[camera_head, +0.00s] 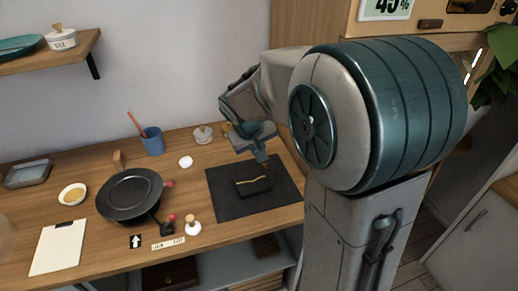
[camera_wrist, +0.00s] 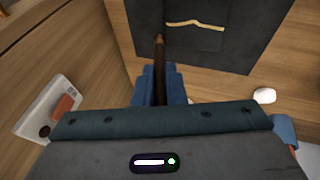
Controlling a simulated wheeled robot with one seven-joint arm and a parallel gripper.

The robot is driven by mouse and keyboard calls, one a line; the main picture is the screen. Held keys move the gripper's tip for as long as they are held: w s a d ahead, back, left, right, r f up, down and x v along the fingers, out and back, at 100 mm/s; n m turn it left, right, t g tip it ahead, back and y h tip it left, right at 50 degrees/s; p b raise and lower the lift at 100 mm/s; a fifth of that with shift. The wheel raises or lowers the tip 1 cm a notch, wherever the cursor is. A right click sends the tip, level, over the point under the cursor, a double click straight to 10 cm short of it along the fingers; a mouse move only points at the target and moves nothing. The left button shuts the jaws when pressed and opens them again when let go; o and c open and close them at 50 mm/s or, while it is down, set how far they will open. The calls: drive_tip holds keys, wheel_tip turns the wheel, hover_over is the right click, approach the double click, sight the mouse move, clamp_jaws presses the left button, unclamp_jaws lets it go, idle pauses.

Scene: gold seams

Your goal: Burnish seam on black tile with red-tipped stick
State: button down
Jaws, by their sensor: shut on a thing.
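The black tile (camera_head: 257,188) lies on a dark mat (camera_head: 222,203) and has a wavy gold seam (camera_head: 252,181) across it. In the wrist view the seam (camera_wrist: 195,24) runs across the tile (camera_wrist: 197,40) near the top. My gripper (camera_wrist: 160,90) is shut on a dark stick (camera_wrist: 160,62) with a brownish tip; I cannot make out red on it. The tip is near the seam's left end, slightly below it in the wrist view. Whether it touches the tile is unclear. In the head view my gripper (camera_head: 258,153) is just above the tile's far side.
A blue cup (camera_head: 153,141), a white round object (camera_head: 186,162) and a small white-bodied jar (camera_head: 193,228) are around. A white clipboard (camera_head: 59,247) lies front left.

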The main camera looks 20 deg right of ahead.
drive_tip(key=shift+r+p, duration=1.35)
drive_tip(key=shift+r, duration=0.85)
